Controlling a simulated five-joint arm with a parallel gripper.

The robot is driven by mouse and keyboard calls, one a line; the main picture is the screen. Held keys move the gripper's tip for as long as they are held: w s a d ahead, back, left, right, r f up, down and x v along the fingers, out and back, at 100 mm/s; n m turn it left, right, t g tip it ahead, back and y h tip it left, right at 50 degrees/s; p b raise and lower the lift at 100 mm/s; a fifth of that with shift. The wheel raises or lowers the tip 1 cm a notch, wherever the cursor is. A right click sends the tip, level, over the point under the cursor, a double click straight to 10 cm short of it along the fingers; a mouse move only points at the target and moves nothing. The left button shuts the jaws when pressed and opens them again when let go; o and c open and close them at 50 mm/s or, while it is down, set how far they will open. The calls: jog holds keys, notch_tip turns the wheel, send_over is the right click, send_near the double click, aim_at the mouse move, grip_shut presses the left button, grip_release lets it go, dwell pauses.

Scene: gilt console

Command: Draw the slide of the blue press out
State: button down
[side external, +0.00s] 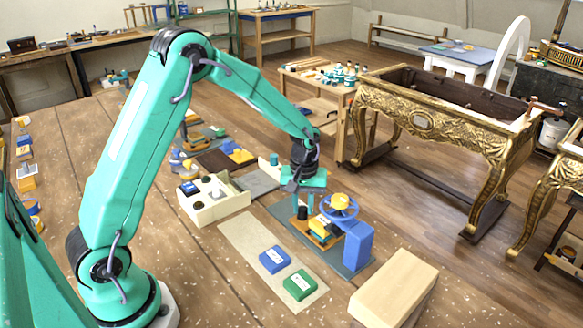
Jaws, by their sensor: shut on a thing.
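The blue press (358,246) stands on a grey-blue base plate (353,270) on the wooden bench, with a blue handwheel (340,207) that has a yellow hub. Its orange-yellow slide (323,237) sits at the left of the press body, with a small dark upright knob (302,213) at its outer end. My gripper (297,200) points down from above at this outer end and is shut on the slide's knob end. The fingertips are small here, and the exact contact is hard to make out.
Blue (275,259) and green (300,285) blocks lie on a pale strip in front. A wooden block (394,289) lies at right front. A cream box (213,200) with compartments is left of my gripper. Blue and yellow items (238,154) stand behind.

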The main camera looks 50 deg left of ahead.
jog(key=a, duration=0.7)
jog(key=shift+a, duration=0.3)
jog(key=c, duration=1.2)
grip_release()
jog(key=shift+d, duration=0.1)
jog(key=shift+r, duration=0.15)
notch_tip(320, 180, up, 8)
jog(key=shift+f, duration=0.2)
jog(key=shift+r, duration=0.1)
